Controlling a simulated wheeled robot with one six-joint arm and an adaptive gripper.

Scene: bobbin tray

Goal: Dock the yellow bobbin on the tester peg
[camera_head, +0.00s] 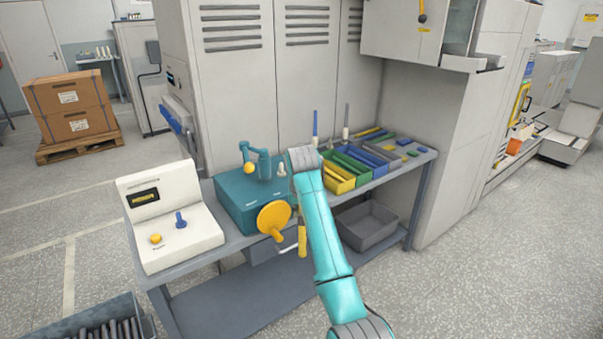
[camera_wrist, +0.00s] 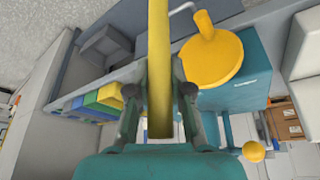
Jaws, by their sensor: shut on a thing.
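My gripper (camera_wrist: 159,96) is shut on the yellow bobbin (camera_wrist: 159,60), a long yellow rod shape between the two jaws in the wrist view. In the head view the yellow bobbin (camera_head: 302,240) hangs upright beside my teal arm, near the bench's front edge; my arm hides most of the gripper there. The tester (camera_head: 188,245) is a cream console with a dark display at the bench's left end. A blue upright peg (camera_head: 181,219) stands on its sloped face, beside a yellow knob (camera_head: 155,239). The bobbin is well to the right of the tester, apart from it.
A teal machine (camera_head: 240,198) with a yellow handwheel (camera_head: 274,218) stands between the tester and the bobbin. Yellow, green and blue bins (camera_head: 339,187) line the bench's right side. A grey tub (camera_head: 368,228) sits on the lower shelf. A crate of dark rods (camera_head: 100,318) is at lower left.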

